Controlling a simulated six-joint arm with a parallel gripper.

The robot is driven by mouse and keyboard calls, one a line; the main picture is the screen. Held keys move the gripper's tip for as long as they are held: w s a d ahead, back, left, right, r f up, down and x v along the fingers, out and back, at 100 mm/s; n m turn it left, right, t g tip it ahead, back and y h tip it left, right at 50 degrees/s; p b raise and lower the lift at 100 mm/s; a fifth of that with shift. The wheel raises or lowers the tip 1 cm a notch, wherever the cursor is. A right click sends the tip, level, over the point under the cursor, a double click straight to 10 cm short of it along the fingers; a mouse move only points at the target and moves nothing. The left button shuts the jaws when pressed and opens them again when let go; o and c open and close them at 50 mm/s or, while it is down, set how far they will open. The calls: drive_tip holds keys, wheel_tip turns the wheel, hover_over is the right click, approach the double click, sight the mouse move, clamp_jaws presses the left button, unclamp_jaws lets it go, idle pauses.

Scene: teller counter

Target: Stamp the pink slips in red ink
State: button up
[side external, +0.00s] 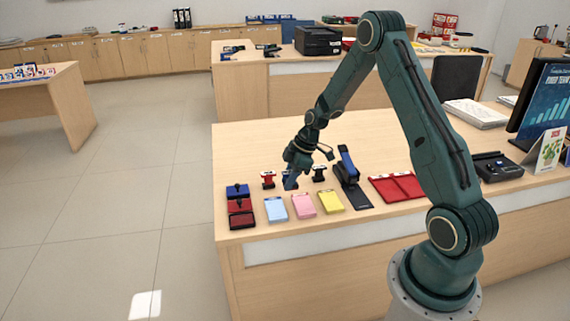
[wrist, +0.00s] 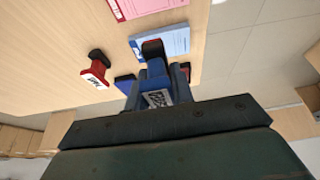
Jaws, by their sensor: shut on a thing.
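My gripper (side external: 291,168) is shut on a blue stamp (side external: 290,183), low over the counter between the red stamp (side external: 267,179) and the black stamp (side external: 319,172). I cannot tell whether the blue stamp touches the counter. In the wrist view the blue stamp (wrist: 156,84) sits between my fingers, with a white label showing. The red stamp (wrist: 96,70) stands free beside it. The pink slips (side external: 303,206) lie in a stack between the blue slips (side external: 275,209) and the yellow slips (side external: 330,202). A red ink pad (side external: 240,206) lies left of the slips.
A blue ink pad (side external: 237,190) lies behind the red one, and another dark red pad (side external: 241,221) in front. Red trays (side external: 398,187) lie farther right. The counter behind the stamps is clear.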

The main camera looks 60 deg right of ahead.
sight(298, 185)
drive_tip(key=s+d, duration=0.2)
drive_tip(key=s, duration=0.1)
drive_tip(key=shift+s+d+r, duration=0.1)
drive_tip(key=shift+d+r, duration=0.1)
drive_tip(key=shift+d, duration=0.2)
drive_tip(key=shift+f, duration=0.15)
drive_tip(key=shift+f, duration=2.85)
drive_tip(key=shift+f, duration=0.55)
drive_tip(key=shift+r, duration=0.15)
drive_tip(key=shift+r, duration=2.85)
